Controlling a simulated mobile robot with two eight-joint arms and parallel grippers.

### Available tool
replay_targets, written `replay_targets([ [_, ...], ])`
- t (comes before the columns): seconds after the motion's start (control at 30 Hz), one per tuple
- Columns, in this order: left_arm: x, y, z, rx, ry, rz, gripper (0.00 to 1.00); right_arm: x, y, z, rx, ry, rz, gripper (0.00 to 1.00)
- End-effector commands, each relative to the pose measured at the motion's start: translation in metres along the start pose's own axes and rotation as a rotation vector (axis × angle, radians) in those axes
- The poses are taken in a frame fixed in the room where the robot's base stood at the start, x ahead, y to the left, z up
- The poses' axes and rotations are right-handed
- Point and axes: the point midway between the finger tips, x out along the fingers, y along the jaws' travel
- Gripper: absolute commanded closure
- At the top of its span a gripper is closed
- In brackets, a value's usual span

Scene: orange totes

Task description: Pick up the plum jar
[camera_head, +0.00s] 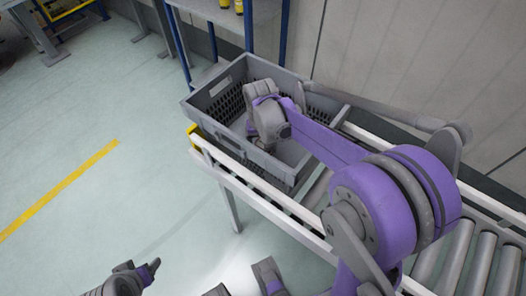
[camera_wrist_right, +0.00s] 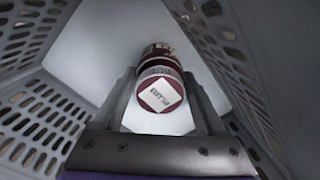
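The plum jar (camera_wrist_right: 160,88) has a dark red lid with a pale square label and a ridged rim. Its dark red body shows behind the lid in the right wrist view. My right gripper (camera_wrist_right: 160,80) is down inside the grey crate. Its two fingers lie to either side of the jar, with a narrow gap showing beside the lid. In the head view my right arm reaches into the crate (camera_head: 213,125) and hides the jar.
The perforated crate walls (camera_wrist_right: 35,115) stand close on both sides of my right gripper. The crate sits on a roller conveyor (camera_head: 255,190) with pale rails. A blue-post shelf (camera_head: 283,30) stands behind.

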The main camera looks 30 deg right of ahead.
Motion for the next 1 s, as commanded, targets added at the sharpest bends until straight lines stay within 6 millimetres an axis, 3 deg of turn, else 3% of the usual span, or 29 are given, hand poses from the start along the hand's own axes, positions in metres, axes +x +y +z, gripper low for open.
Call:
replay_targets([
  [0.03, 0.000, 0.000, 0.000, 0.000, 0.000, 0.000, 0.33, 0.000, 0.000, 0.000, 0.000, 0.000, 0.000, 0.43],
  [0.3, 0.000, 0.000, 0.000, 0.000, 0.000, 0.000, 0.33, 0.000, 0.000, 0.000, 0.000, 0.000, 0.000, 0.92],
  [0.37, 0.000, 0.000, 0.000, 0.000, 0.000, 0.000, 0.33, 0.000, 0.000, 0.000, 0.000, 0.000, 0.000, 1.00],
  [0.67, -0.001, 0.000, 0.000, 0.000, 0.000, 0.000, 0.33, -0.003, 0.000, 0.000, 0.000, 0.000, 0.000, 1.00],
  [0.77, -0.003, 0.000, -0.002, 0.000, 0.001, 0.000, 0.33, -0.015, 0.000, 0.000, 0.000, 0.000, 0.000, 1.00],
  [1.0, -0.012, 0.000, -0.006, 0.000, 0.004, 0.000, 0.33, -0.063, 0.002, 0.000, 0.000, 0.000, 0.000, 1.00],
])
